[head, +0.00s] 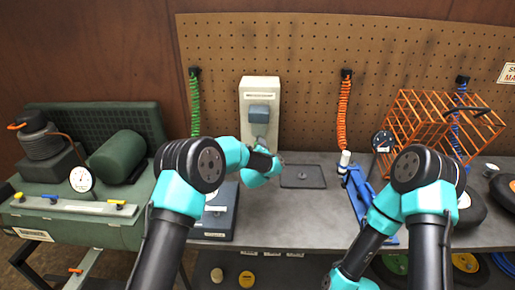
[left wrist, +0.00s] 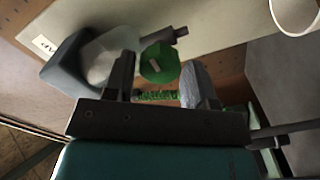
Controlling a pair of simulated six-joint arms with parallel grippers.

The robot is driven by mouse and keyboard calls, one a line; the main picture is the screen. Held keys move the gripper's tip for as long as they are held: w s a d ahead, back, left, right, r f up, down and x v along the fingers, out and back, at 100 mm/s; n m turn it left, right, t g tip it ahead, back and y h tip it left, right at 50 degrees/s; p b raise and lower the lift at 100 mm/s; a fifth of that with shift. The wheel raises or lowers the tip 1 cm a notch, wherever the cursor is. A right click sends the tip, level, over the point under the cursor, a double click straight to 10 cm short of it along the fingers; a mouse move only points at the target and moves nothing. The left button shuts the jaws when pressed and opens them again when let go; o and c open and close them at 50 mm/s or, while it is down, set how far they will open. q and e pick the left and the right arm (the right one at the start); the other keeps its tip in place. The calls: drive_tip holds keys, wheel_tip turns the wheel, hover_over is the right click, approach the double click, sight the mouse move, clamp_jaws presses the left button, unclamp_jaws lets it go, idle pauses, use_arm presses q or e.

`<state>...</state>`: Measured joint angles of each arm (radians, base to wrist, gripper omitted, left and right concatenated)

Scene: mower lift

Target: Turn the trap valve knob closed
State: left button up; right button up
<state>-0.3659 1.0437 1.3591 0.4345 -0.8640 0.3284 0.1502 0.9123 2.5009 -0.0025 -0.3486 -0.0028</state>
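The trap valve knob (left wrist: 158,62) is a green, faceted knob in the left wrist view, at the end of a short dark stem. A pale rounded bowl (left wrist: 100,58) and a blue-grey housing (left wrist: 66,66) are left of it. In the head view, the blue-grey unit (head: 259,112) is on an upright cream panel (head: 260,84); the knob is hidden behind my left arm. My left gripper (left wrist: 158,75) is open, one finger on each side of the knob in the picture. I cannot tell whether they touch it. My right gripper is out of view; only its arm shows.
A green compressor (head: 120,155) stands at left. A blue-grey box (head: 217,212) and a dark tray (head: 302,176) are on the grey bench (head: 290,222). A blue jack (head: 360,190) and an orange wire crate (head: 435,125) are at right. Coiled hoses hang on the pegboard.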

use_arm(q)
drive_tip(key=shift+o, duration=1.1)
drive_tip(key=s, duration=1.7)
drive_tip(key=shift+s+a, duration=0.2)
drive_tip(key=shift+a, duration=0.2)
